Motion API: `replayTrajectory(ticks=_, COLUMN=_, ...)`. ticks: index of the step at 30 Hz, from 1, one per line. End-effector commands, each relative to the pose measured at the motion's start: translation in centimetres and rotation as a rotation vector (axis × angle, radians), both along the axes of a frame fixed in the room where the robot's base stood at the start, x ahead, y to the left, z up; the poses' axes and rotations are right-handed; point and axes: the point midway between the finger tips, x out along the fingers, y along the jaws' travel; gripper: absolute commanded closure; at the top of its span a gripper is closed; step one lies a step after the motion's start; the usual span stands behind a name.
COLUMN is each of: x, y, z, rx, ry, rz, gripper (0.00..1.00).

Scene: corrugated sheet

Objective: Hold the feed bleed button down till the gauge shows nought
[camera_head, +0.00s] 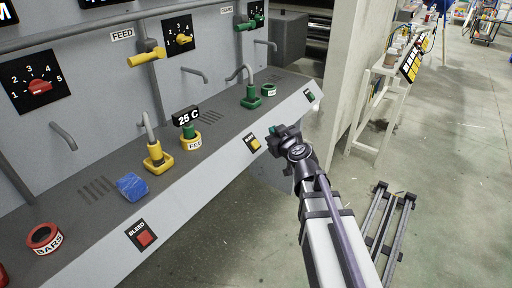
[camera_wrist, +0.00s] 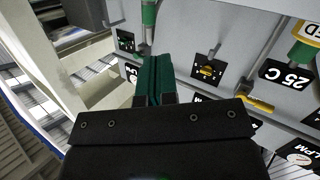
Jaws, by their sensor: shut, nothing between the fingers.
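The yellow feed bleed button (camera_head: 255,144) sits on its black plate on the front face of the grey bench, in the head view. My gripper (camera_head: 273,130) is just to its right in that picture, with a small gap between them; the depth of the gap is hard to judge. The gripper is shut and empty. In the wrist view its green fingers (camera_wrist: 155,78) are together and point at the panel. The button does not show in the wrist view. A white round dial (camera_wrist: 299,158) is partly seen at the lower right, by an LPM label; its needle is too small to read.
A red bleed button (camera_head: 145,238) is nearer at left; a green button (camera_head: 310,96) is farther right.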

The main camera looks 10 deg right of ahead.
Motion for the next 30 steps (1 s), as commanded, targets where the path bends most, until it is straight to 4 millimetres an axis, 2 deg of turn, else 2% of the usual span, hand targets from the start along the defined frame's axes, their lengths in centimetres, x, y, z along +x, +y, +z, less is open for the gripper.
replayTrajectory(ticks=1, x=0.5, y=0.4, z=-1.2, rx=0.0, ry=0.0, rz=0.001, gripper=1.0)
replayTrajectory(ticks=3, x=1.0, y=0.9, z=-1.9, rx=0.0, ry=0.0, rz=0.001, gripper=1.0)
replayTrajectory(ticks=12, x=3.0, y=2.9, z=-4.5, rx=0.0, ry=0.0, rz=0.0, gripper=1.0)
replayTrajectory(ticks=30, x=3.4, y=3.3, z=-4.8, rx=0.001, ry=0.0, rz=0.0, gripper=1.0)
